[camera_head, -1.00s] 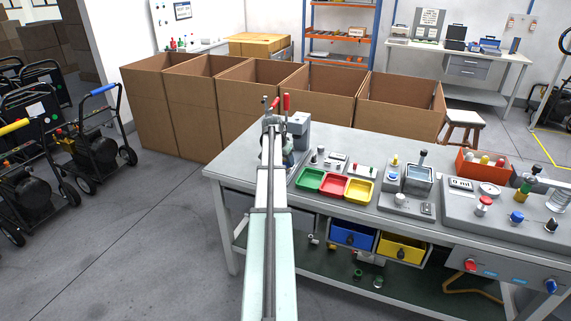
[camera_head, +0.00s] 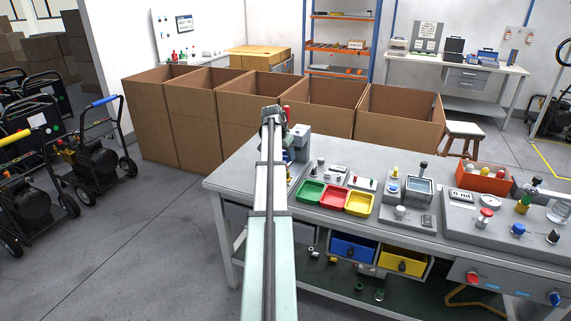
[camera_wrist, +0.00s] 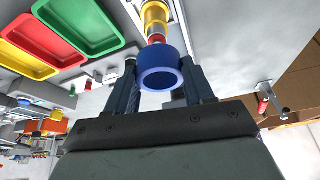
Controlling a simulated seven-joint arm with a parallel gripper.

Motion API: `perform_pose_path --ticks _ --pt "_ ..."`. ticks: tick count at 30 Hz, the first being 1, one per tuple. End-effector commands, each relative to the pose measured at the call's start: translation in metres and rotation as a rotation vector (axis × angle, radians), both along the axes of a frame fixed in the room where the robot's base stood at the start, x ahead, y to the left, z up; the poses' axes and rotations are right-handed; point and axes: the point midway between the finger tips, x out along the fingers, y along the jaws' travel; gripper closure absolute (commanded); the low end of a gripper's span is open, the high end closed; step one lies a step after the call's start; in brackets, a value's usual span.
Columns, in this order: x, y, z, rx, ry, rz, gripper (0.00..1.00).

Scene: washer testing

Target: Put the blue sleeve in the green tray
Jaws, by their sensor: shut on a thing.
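The blue sleeve (camera_wrist: 160,72) is a short hollow ring, held between the two dark fingers of my gripper (camera_wrist: 159,64) in the wrist view. Just beyond the sleeve is a stack of yellow and red round parts (camera_wrist: 155,20); I cannot tell whether the sleeve touches it. The green tray (camera_head: 311,192) is the leftmost of three small trays on the bench and looks empty. It also shows at the top of the wrist view (camera_wrist: 80,22). In the head view my arm mostly hides the gripper and sleeve, left of the trays.
The red tray (camera_head: 334,197) and yellow tray (camera_head: 359,203) stand right of the green one. A grey upright device (camera_head: 301,138) stands behind my gripper. Small fixtures (camera_head: 341,172) line the bench behind the trays. Large open cardboard boxes (camera_head: 330,100) stand beyond the bench.

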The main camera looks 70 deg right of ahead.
Motion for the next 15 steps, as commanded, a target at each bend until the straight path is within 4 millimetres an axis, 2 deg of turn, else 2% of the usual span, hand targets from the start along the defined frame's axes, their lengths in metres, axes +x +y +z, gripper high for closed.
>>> perform_pose_path --ticks 4,8,12,15 --pt "-0.008 -0.003 0.010 0.000 0.000 -0.011 0.77" --pt "-0.029 -0.009 0.006 0.001 0.000 -0.035 0.77" --pt "-0.061 -0.011 -0.005 0.001 0.000 -0.070 0.77" --pt "-0.084 -0.006 -0.012 0.001 0.000 -0.129 0.77"
